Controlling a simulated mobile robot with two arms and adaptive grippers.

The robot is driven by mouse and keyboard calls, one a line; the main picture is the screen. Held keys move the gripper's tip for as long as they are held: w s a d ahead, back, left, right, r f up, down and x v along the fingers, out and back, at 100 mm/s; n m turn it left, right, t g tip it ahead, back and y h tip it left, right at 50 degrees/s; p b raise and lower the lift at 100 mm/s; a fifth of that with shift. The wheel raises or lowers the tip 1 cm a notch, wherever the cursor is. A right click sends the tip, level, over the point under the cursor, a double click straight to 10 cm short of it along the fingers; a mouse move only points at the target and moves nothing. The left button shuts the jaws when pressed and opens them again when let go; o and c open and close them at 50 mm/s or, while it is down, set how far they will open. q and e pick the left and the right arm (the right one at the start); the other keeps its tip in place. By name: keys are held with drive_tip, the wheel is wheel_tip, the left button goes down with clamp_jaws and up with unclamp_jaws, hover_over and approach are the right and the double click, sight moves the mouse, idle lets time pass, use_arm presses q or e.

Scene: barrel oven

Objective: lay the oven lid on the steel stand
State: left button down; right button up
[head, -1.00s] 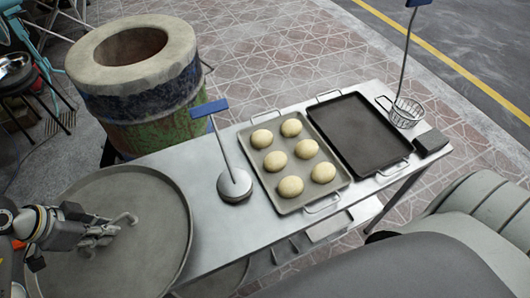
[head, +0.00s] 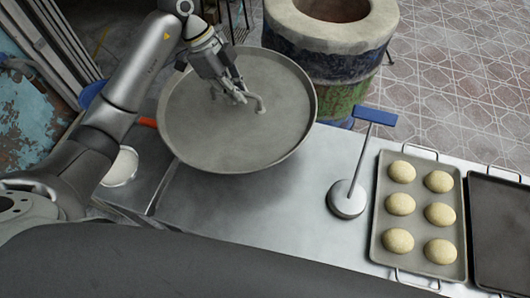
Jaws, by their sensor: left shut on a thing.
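The oven lid is a large round grey metal disc with a raised rim (head: 235,130) and a bent handle on top (head: 262,104). My left gripper (head: 240,97) is shut on this handle from above, hiding part of it. The lid is off the oven and over the left part of the steel surface (head: 265,215), which I take as the stand. A soft shadow lies under its near edge; I cannot tell whether it touches the steel. The barrel oven (head: 335,60) stands behind, its round mouth open. My right gripper is not in view.
A round steel-based tool with a blue handle (head: 347,198) stands right of the lid. Beyond it are a tray of several dough balls (head: 385,240) and a dark empty tray (head: 500,235). A white bowl (head: 120,168) is at left. Steel in front of the lid is bare.

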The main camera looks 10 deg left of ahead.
sight(247, 139)
use_arm(q)
drive_tip(key=s+d+f, duration=0.1)
drive_tip(key=s, duration=0.1)
drive_tip(key=s+d+f+p, duration=0.1)
drive_tip(key=s+d, duration=0.1)
drive_tip(key=s+d+f+p, duration=0.1)
drive_tip(key=s, duration=0.1)
drive_tip(key=shift+s+d+f, duration=0.15)
drive_tip(key=shift+s+d, duration=0.15)
drive_tip(key=shift+d, duration=0.05)
drive_tip(key=f, duration=0.1)
drive_tip(key=s+d+f, duration=0.1)
drive_tip(key=s+f, duration=0.1)
drive_tip(key=f, duration=0.1)
drive_tip(key=shift+s+d, duration=0.15)
drive_tip(key=shift+d, duration=0.15)
drive_tip(key=shift+s+d+f, duration=0.2)
drive_tip(key=shift+f, duration=0.25)
drive_tip(key=f, duration=0.1)
drive_tip(key=f+p, duration=0.1)
drive_tip(key=f, duration=0.1)
drive_tip(key=shift+s+d, duration=0.2)
drive_tip(key=shift+s, duration=0.15)
drive_tip(key=shift+f, duration=0.45)
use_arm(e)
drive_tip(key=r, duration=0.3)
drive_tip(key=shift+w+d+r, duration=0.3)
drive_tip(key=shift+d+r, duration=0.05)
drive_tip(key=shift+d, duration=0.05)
